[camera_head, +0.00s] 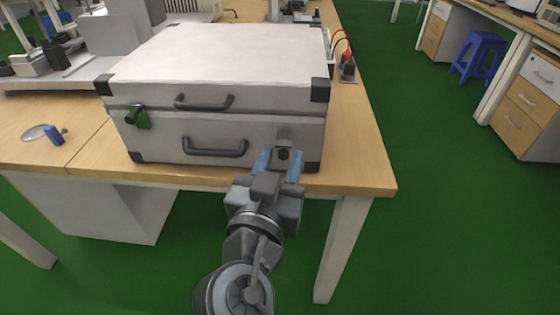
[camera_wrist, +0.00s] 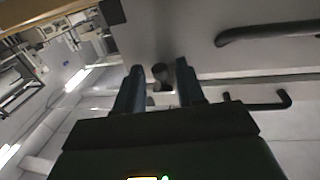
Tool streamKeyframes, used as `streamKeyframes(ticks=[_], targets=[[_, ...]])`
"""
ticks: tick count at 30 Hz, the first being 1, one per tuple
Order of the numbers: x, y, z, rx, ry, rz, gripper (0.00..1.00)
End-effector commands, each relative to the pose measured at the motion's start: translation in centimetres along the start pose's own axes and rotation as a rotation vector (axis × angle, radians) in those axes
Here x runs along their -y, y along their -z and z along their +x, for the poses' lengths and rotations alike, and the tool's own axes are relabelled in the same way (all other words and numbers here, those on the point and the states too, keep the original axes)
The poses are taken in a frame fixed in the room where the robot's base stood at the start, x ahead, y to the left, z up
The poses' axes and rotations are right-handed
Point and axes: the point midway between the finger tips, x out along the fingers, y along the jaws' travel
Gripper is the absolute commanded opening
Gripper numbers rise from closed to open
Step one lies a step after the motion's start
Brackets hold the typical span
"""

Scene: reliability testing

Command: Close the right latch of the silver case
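The silver case (camera_head: 220,58) lies with its lid down near the front edge of the wooden table. Its front shows two dark handles, a left latch (camera_head: 137,117) with a green patch, and the right latch (camera_head: 283,149). My gripper (camera_head: 279,162) is in front of the right latch, with its blue fingers apart on either side of it. In the wrist view the dark latch knob (camera_wrist: 161,75) sits between the open fingers (camera_wrist: 158,78). I cannot tell whether the fingers touch the latch.
The wooden table (camera_head: 365,165) has bare room right of the case. A red and black tool (camera_head: 347,65) stands behind its right side. A small blue object (camera_head: 54,135) lies on the left. A blue stool (camera_head: 480,55) and drawers stand farther right on green floor.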

Motion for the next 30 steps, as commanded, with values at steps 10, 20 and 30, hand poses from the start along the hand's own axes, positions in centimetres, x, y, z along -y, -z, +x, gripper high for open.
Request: streamKeyframes(ticks=[10,20,30], targets=[[0.0,0.0,0.0,0.000,0.000,0.000,0.05],[0.0,0.2,0.0,0.007,0.000,-0.001,0.00],[0.0,1.7,-0.2,0.132,-0.004,-0.021,0.00]])
